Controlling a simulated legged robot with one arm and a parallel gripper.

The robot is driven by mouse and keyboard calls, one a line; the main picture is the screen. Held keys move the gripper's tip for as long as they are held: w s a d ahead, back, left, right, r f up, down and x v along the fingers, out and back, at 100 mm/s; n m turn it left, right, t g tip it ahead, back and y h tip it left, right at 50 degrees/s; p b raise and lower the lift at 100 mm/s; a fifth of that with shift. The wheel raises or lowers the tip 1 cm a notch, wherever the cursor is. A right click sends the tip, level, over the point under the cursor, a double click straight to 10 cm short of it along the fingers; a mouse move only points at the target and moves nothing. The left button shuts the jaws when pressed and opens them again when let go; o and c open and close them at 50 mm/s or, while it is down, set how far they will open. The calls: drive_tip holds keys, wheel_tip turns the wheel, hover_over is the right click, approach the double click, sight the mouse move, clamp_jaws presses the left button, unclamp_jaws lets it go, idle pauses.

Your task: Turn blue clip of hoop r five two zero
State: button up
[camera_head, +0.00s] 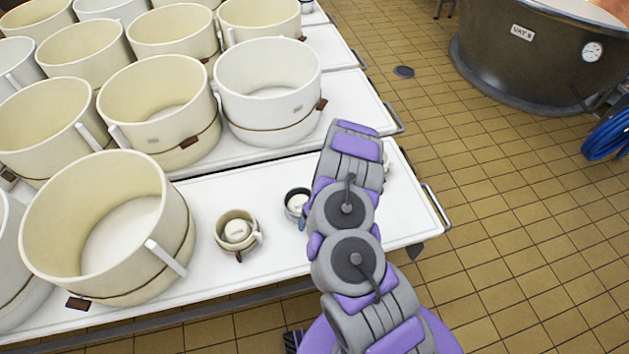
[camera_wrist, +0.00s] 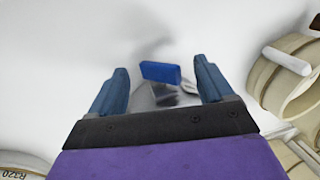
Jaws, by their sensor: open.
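In the wrist view my gripper (camera_wrist: 159,66) is open, with one blue-grey finger on each side of a blue clip (camera_wrist: 161,72). The clip shows in the gap between the fingertips; I cannot tell whether either finger touches it. A grey, partly see-through shape lies just below it, mostly hidden by my gripper. A pale round edge with upside-down lettering, perhaps R520 (camera_wrist: 14,173), is cut off at the lower left. In the head view my arm hides my gripper. A small dark-rimmed hoop (camera_head: 291,194) with a blue piece (camera_head: 302,224) stands left of the arm.
A small cream hoop (camera_head: 224,241) stands on the white table (camera_head: 270,248). Large cream hoops (camera_head: 128,280) crowd the left and back. In the wrist view cream hoops (camera_wrist: 275,83) stand close on the right. Tiled floor (camera_head: 500,240) is open to the right, before a vat (camera_head: 500,70).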

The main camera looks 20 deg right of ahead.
drive_tip(key=shift+a+r+t+h+p, duration=0.1)
drive_tip(key=shift+a+t+h+p, duration=0.05)
drive_tip(key=shift+h+p, duration=0.5)
drive_tip(key=shift+a+r+t+h+p, duration=0.15)
drive_tip(key=shift+h+p, duration=0.3)
drive_tip(key=shift+h, duration=0.4)
drive_tip(key=s+r+p, duration=0.1)
drive_tip(key=s+r, duration=0.1)
drive_tip(key=r, duration=1.2)
drive_tip(key=s+r+p, duration=0.1)
drive_tip(key=s+r, duration=0.1)
drive_tip(key=r, duration=1.3)
drive_tip(key=shift+s+r+m+p, duration=0.25)
drive_tip(key=shift+m+p, duration=0.05)
drive_tip(key=shift+p, duration=0.1)
drive_tip(key=shift+c, duration=0.4)
